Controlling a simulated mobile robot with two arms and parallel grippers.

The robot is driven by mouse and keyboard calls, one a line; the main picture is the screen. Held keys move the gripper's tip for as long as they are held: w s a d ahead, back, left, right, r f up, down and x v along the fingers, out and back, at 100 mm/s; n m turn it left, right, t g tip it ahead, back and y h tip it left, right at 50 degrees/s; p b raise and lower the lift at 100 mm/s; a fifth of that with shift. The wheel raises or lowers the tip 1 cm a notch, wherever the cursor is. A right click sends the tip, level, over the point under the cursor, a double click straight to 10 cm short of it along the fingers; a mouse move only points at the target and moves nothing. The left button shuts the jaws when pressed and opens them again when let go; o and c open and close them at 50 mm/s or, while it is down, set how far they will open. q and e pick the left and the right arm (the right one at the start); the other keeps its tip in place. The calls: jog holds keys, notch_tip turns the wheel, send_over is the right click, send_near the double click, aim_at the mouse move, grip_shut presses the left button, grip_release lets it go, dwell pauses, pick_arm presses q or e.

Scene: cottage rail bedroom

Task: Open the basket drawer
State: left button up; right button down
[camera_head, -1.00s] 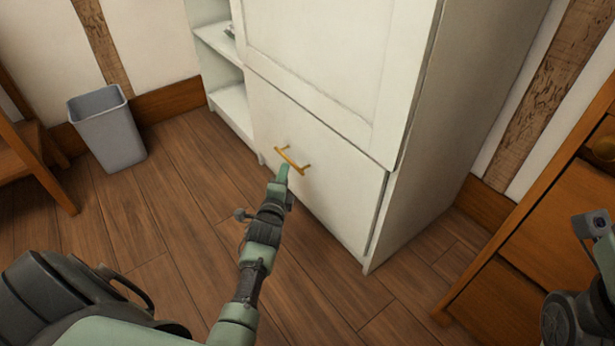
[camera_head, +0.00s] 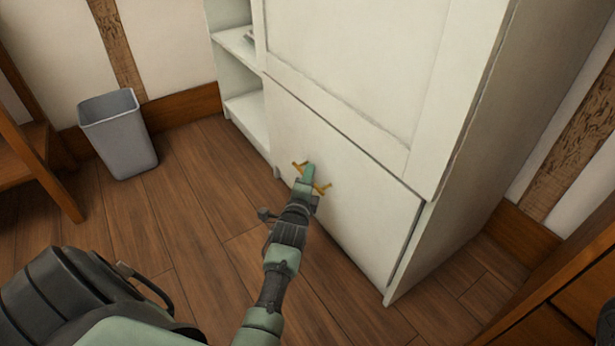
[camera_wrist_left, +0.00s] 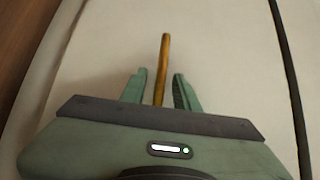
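The drawer is the white lower front (camera_head: 355,205) of a white cabinet, and it is closed. Its brass bar handle (camera_head: 324,188) is partly hidden behind my left gripper (camera_head: 309,172) in the head view. In the left wrist view the handle (camera_wrist_left: 164,62) runs between the two green fingers of my left gripper (camera_wrist_left: 160,88). The fingers are apart, with a gap on each side of the bar. My right gripper is not in view.
Open white shelves (camera_head: 245,105) stand left of the drawer. A grey bin (camera_head: 118,135) stands by the wall at left. A wooden dresser (camera_head: 560,310) is at the lower right. The wooden floor (camera_head: 200,205) before the drawer is clear.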

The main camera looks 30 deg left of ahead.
pick_arm(q)
grip_shut()
dwell(1.2)
